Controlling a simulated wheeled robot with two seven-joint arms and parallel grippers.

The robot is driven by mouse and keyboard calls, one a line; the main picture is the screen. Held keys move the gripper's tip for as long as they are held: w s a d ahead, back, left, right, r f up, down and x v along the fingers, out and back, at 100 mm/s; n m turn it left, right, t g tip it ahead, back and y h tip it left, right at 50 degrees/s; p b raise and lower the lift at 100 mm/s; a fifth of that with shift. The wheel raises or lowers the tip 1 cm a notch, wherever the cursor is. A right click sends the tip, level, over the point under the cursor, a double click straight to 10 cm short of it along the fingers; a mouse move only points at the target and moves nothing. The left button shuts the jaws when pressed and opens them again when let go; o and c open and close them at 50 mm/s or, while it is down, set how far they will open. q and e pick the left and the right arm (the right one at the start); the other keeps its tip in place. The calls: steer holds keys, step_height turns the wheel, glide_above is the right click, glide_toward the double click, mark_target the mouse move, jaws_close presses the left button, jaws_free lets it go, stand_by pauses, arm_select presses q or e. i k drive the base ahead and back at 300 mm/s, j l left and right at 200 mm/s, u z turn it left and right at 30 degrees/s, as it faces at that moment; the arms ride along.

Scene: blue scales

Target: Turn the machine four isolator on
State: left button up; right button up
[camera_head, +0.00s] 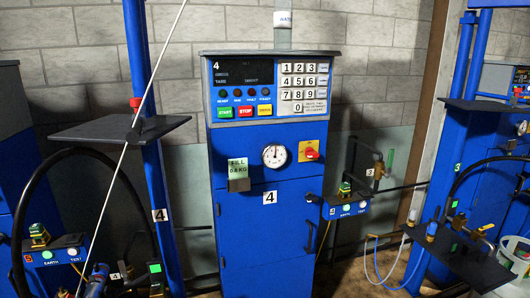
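The blue machine four cabinet (235,225) stands upright in the middle of the head view, with a "4" label (270,197) on its front. Its isolator (309,152) is a red rotary knob on a yellow plate, right of a round dial gauge (274,156). The knob is too small for me to read its setting. The keypad panel (265,88) above has a dark display and several coloured buttons. Neither of my grippers shows in the view, and nothing covers the isolator.
A blue post (148,120) with a black shelf (120,129) stands left of the cabinet. A small "4" earth/test box (346,209) is at its right. Another blue frame with a dark platform (455,250) stands at right. A pale thin line slants across the left. The cabinet front looks unobstructed.

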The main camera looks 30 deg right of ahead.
mark_target(310, 152)
steer(key=z, duration=1.15)
